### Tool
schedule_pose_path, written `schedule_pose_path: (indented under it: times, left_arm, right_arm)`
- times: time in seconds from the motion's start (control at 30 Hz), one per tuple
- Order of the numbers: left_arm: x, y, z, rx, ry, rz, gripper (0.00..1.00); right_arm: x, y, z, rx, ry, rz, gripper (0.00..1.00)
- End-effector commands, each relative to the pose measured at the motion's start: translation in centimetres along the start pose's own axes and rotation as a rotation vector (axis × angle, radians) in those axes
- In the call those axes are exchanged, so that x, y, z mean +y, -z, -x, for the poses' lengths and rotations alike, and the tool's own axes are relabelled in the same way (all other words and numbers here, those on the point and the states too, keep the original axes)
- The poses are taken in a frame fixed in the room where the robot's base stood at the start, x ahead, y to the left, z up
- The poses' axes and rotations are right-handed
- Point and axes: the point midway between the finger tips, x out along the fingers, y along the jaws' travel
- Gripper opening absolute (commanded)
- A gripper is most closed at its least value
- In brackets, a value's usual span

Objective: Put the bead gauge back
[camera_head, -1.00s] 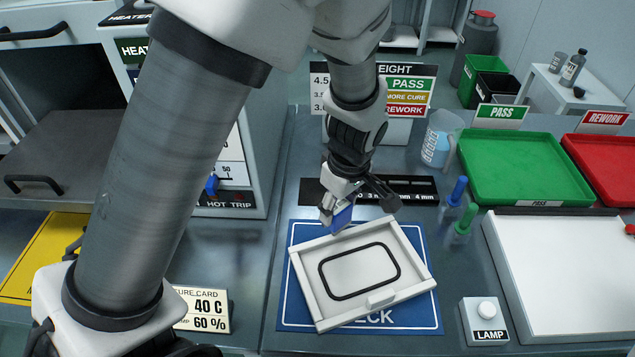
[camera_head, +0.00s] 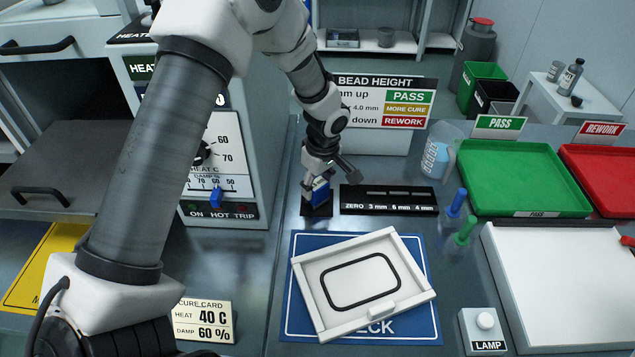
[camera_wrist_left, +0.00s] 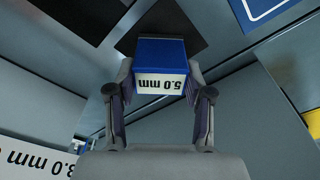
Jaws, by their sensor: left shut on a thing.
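The bead gauge (camera_head: 321,193) is a small blue block with a white face. In the left wrist view the gauge (camera_wrist_left: 160,65) reads 5.0 mm, upside down, between my fingers. My left gripper (camera_head: 317,178) is shut on it, pointing down; the fingers also show in the left wrist view (camera_wrist_left: 160,105). The gauge is over a black square pad (camera_head: 312,210), left of the black step strip (camera_head: 390,207) marked ZERO and in mm. I cannot tell whether its underside touches the pad. My right gripper is not in view.
A white framed panel (camera_head: 409,297) with a black bead loop lies on the blue check mat (camera_head: 432,318). The bead height sign (camera_head: 381,85) stands behind the gripper. The heater cabinet (camera_head: 245,150) is close on the left. Bottles (camera_head: 455,204) stand right of the strip.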

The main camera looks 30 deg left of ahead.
Motion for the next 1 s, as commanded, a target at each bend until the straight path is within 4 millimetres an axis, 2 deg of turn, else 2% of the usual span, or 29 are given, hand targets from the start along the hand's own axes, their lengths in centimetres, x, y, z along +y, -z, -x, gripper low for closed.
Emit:
schedule_pose_path:
  times: [0.1, 0.13, 0.2, 0.5, 0.63, 0.77, 1.0]
  left_arm:
    - [0.0, -0.1, -0.5, 0.0, 0.0, 0.0, 0.09]
    - [0.0, -0.1, -0.5, 0.0, 0.0, 0.0, 0.55]
    - [0.0, -0.1, -0.3, 0.0, 0.0, 0.0, 0.77]
    - [0.0, -0.1, -0.2, 0.0, 0.0, -0.001, 0.77]
    - [0.1, 0.0, 0.7, 0.001, -0.003, 0.0, 0.77]
    - [0.1, 0.0, 3.4, 0.002, -0.006, 0.0, 0.77]
    - [0.1, 0.0, 9.5, 0.001, -0.004, 0.0, 0.77]
  right_arm:
    - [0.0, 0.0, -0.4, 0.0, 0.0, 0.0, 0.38]
    - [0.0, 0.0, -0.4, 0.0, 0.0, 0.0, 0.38]
    - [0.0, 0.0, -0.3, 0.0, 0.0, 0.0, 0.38]
    - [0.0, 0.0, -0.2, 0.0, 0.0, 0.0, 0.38]
    - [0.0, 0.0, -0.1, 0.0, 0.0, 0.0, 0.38]
    - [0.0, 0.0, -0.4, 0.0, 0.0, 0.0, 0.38]
    - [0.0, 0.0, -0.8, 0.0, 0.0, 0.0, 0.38]
